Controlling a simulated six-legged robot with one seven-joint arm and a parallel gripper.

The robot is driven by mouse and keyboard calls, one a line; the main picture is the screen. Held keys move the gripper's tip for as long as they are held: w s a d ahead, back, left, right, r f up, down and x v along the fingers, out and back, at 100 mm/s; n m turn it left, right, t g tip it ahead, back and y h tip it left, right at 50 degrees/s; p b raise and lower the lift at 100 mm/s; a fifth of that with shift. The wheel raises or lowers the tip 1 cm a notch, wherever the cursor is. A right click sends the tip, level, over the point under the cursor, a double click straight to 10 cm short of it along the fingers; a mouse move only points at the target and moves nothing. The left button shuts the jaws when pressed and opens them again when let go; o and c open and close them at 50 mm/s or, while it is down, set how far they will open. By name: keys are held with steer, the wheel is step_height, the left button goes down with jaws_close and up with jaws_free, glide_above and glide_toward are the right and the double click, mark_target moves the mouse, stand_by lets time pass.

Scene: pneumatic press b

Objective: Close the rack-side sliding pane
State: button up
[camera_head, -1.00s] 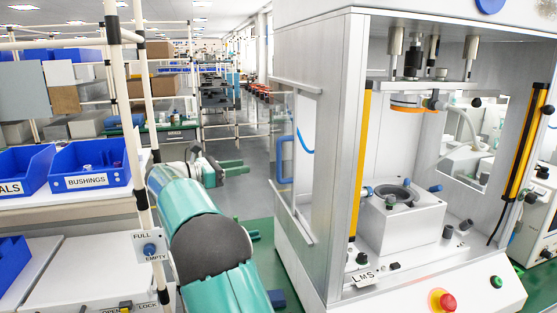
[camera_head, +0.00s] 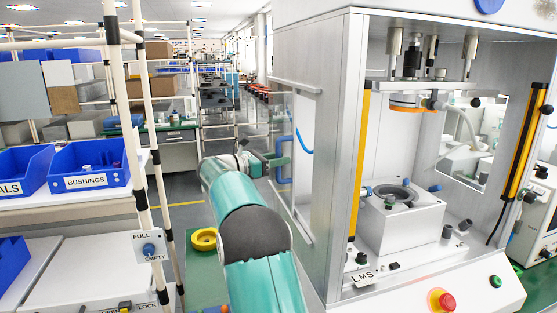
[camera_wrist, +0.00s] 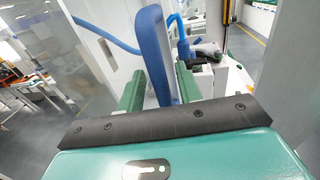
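The rack-side sliding pane (camera_head: 281,112) is a clear panel in the left side of the press, at the far end of its side opening. Its upright blue handle (camera_head: 285,168) shows on it, and also fills the middle of the wrist view (camera_wrist: 153,50). My gripper (camera_head: 276,160) is at the handle, with its green fingers (camera_wrist: 158,85) on either side of it. The fingers are apart, with a narrow gap at the left; contact at the right finger cannot be told. The pane's near edge is clear of the front post, leaving the near part of the opening uncovered.
The press (camera_head: 338,150) stands close to the right of my arm. A white pipe rack with blue bins (camera_head: 90,165) stands at the left. A yellow ring-shaped object (camera_head: 204,239) is low down between them. The aisle beyond is free.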

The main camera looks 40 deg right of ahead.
steer(key=shift+s+d, duration=0.1)
steer(key=shift+d, duration=0.1)
steer(key=shift+c, duration=0.4)
jaws_close()
